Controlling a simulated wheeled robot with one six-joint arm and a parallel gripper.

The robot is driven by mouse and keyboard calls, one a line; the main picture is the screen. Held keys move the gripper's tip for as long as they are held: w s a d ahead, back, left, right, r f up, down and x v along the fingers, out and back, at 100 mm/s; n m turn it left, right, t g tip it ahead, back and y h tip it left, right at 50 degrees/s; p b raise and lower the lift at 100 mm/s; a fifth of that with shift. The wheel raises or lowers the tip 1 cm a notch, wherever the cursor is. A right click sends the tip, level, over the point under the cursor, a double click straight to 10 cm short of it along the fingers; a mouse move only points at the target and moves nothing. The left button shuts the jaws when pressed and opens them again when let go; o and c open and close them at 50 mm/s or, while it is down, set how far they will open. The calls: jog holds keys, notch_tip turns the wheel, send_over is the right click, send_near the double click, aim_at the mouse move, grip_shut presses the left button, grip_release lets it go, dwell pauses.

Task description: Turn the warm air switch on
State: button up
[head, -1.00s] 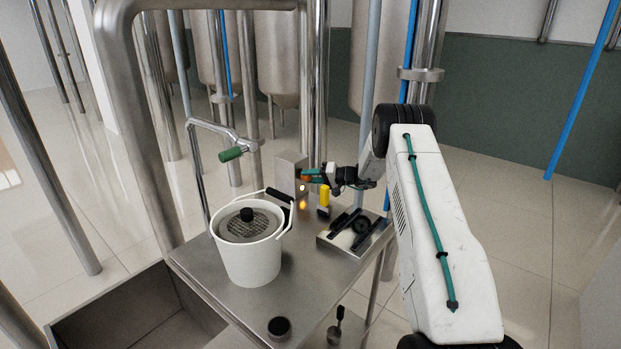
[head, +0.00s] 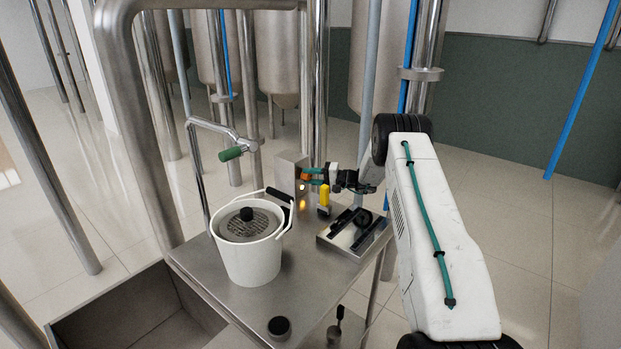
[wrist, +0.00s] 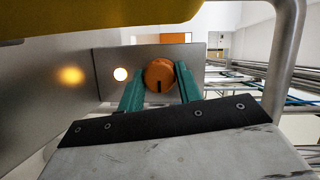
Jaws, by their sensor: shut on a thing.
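The warm air switch is an orange round knob (wrist: 159,76) with a dark slot mark, on the face of a small metal box (wrist: 186,52). A lit lamp (wrist: 120,74) glows left of the knob in the wrist view. My gripper (wrist: 160,85) has its two teal fingers on either side of the knob and is shut on it. In the head view my gripper (head: 314,176) reaches the box (head: 289,172) from the right, and the knob is mostly hidden by the fingers.
A yellow part (head: 324,196) stands just below my gripper. A white bucket (head: 251,262) with a raised handle stands on the metal table (head: 215,290). A metal block with black bars (head: 335,238) lies to the right.

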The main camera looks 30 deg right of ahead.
jog(key=o, duration=1)
jog(key=shift+v, duration=3.95)
